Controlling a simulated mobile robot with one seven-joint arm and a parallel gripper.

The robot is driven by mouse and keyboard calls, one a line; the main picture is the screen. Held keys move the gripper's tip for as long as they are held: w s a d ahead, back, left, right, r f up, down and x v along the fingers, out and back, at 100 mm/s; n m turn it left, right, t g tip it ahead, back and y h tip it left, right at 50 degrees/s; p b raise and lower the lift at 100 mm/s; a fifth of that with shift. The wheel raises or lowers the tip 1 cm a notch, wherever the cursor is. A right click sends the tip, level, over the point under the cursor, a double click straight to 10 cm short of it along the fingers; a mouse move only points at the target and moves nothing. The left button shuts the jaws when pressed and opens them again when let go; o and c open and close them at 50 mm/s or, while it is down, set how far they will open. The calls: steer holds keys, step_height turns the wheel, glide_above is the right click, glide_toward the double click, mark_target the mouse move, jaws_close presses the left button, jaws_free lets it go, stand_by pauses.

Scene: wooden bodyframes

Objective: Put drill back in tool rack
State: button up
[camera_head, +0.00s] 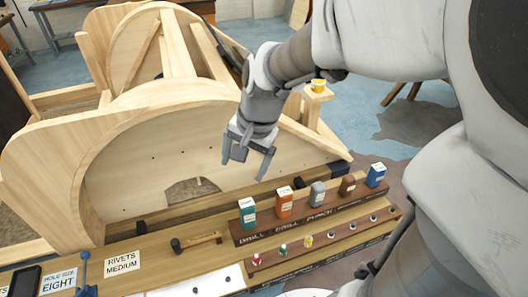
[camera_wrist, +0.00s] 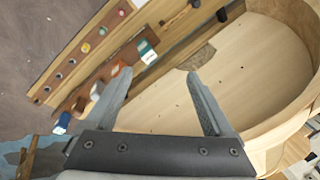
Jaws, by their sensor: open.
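The tool rack (camera_head: 262,238) is a dark wooden strip on the bench, lettered "DRILL" and "PUNCH". Several upright blocks, teal, orange, grey, brown and blue, stand along it. The rack also shows at the upper left of the wrist view (camera_wrist: 68,107). I cannot clearly identify the drill; the blocks may be tool bodies seen from above. My gripper (camera_head: 244,168) is open and empty, pointing down in front of the curved wooden frame, behind and above the rack's left end. Its spread fingers also show in the wrist view (camera_wrist: 159,75), with nothing between them.
A large wooden bodyframe (camera_head: 130,165) stands behind the bench. A lower strip (camera_head: 310,252) holds small coloured pieces. A dark-ended tool (camera_head: 195,241) lies left of the rack. A blue tool (camera_head: 84,270) and paper labels (camera_head: 122,263) are at the left. A yellow item (camera_head: 318,85) sits on a post.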

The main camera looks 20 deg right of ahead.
steer(key=s+d+r+n+t+h, duration=0.1)
steer(key=s+d+r+n+t, duration=0.1)
steer(key=s+r+n, duration=0.6)
steer(key=s+t, duration=0.1)
steer(key=s, duration=0.3)
steer(key=shift+h, duration=0.4)
steer(key=shift+s, duration=0.1)
stand_by(0.5)
